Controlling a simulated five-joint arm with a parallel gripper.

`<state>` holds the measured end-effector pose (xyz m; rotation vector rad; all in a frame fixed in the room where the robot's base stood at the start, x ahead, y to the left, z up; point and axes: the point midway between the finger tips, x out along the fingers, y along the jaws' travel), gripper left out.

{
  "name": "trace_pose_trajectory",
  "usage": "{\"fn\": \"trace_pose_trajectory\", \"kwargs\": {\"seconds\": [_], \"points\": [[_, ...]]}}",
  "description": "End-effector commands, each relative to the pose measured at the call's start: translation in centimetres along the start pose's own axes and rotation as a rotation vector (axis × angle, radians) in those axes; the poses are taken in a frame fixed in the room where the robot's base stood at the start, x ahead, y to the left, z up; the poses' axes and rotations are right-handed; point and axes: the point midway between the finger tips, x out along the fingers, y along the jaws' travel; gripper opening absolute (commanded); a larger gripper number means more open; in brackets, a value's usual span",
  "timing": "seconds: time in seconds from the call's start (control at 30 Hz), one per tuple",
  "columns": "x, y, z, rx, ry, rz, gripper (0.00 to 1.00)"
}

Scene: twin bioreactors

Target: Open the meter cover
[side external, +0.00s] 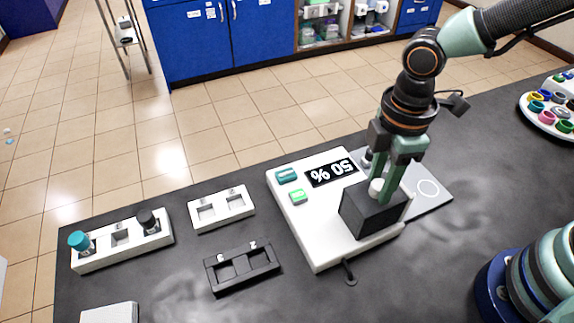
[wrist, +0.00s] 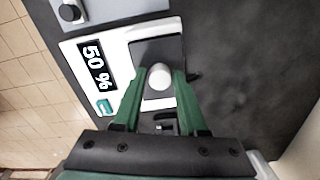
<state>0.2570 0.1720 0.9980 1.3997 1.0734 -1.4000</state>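The meter (side external: 311,228) is a white slab with a "50 %" display on the black counter. Its dark box-like cover (side external: 362,216) sits shut on the near right part of the slab, with a white round knob (side external: 376,187) on top. In the wrist view the cover (wrist: 150,50) and the knob (wrist: 160,76) show ahead of my fingers. My gripper (side external: 387,188) points down over the cover. In the wrist view my gripper (wrist: 159,80) is open, with its green fingers on either side of the knob and slight gaps visible.
Teal (side external: 287,175) and green (side external: 297,196) buttons are on the meter. A grey plate (side external: 427,190) lies beside it. White holders (side external: 221,209) and a black holder (side external: 241,267) stand to the left; one white holder carries teal (side external: 78,240) and black-capped bottles. The near counter is mostly clear.

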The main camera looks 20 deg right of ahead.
Motion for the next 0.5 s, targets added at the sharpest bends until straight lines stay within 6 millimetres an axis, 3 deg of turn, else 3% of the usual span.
{"fn": "trace_pose_trajectory", "kwargs": {"seconds": [0.03, 0.1, 0.5], "points": [[-0.02, 0.00, -0.01, 0.000, 0.000, 0.000, 0.18], [-0.02, 0.00, -0.01, 0.000, 0.000, 0.000, 0.00], [-0.06, 0.00, -0.01, 0.000, 0.000, 0.000, 0.00]]}}
